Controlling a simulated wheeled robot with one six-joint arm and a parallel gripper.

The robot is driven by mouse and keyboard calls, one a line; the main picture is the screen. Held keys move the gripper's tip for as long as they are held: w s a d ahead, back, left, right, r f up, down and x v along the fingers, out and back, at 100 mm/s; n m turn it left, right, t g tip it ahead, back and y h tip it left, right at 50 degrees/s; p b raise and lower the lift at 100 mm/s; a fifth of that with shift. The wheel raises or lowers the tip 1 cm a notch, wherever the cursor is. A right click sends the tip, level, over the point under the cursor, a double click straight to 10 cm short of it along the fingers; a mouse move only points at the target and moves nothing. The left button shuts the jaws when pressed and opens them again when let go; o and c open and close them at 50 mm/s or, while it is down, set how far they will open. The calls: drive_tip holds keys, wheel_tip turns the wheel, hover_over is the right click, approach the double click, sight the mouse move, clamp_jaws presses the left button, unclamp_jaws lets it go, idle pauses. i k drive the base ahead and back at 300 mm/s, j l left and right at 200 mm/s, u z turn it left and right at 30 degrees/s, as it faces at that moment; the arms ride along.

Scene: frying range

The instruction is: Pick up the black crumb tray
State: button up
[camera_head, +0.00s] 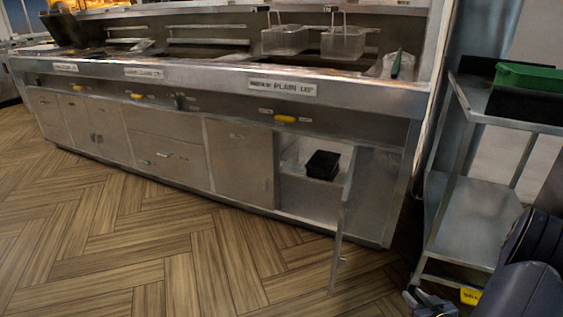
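A small black tray (323,166), which fits the black crumb tray, sits on a shelf inside the open cabinet under the frying range (240,165). The cabinet door (341,235) is swung out toward the floor in front. My gripper (421,297) is at the bottom right, low over the floor near the cart. Its fingers look apart and nothing shows between them. It is well away from the black tray, to the right of the open door.
A metal cart (478,215) stands at the right with a green tray (528,77) and black containers on top. Two fryer baskets (343,43) hang over the range top. The wooden floor (150,235) in front of the range is clear on the left.

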sight(323, 163)
drive_tip(key=i+j+u, duration=0.3)
drive_tip(key=u, duration=0.2)
drive_tip(key=i+j+u, duration=0.2)
drive_tip(key=i+u, duration=0.15)
drive_tip(key=u, duration=0.15)
drive_tip(key=i+u, duration=0.5)
drive_tip(key=i+z, duration=0.4)
drive_tip(key=i+j+z, duration=0.4)
drive_tip(key=i, duration=0.15)
drive_tip(key=i+l+z, duration=0.2)
drive_tip(key=z, duration=0.2)
drive_tip(key=i+l+z, duration=0.15)
drive_tip(key=i+z, duration=0.45)
drive_tip(key=z, duration=0.2)
drive_tip(key=i+z, duration=0.4)
drive_tip(key=i+l+z, duration=0.1)
drive_tip(key=i, duration=0.2)
